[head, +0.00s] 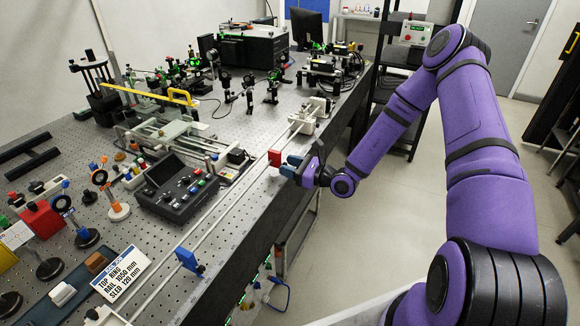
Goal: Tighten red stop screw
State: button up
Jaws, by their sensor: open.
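A red stop block (274,158) sits on the long thin rail (232,207) along the right side of the bench. Its screw is too small to make out. My gripper (290,166) has blue fingertips and is open just to the right of the red stop, at the bench's right edge. I cannot tell whether a fingertip touches the stop. Nothing shows between the fingers. A blue stop (188,259) stands on the same rail, nearer to me.
A dark control box (177,187) with coloured buttons stands left of the rail. A white sign (120,275) stands near the rail's near end. Optical mounts crowd the bench's left and far parts. The floor (400,220) right of the bench is mostly clear.

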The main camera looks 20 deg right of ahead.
grip_shut()
jog(key=shift+m, duration=0.3)
jog(key=m, duration=2.1)
jog(key=shift+f, duration=0.2)
jog(key=shift+m, duration=0.4)
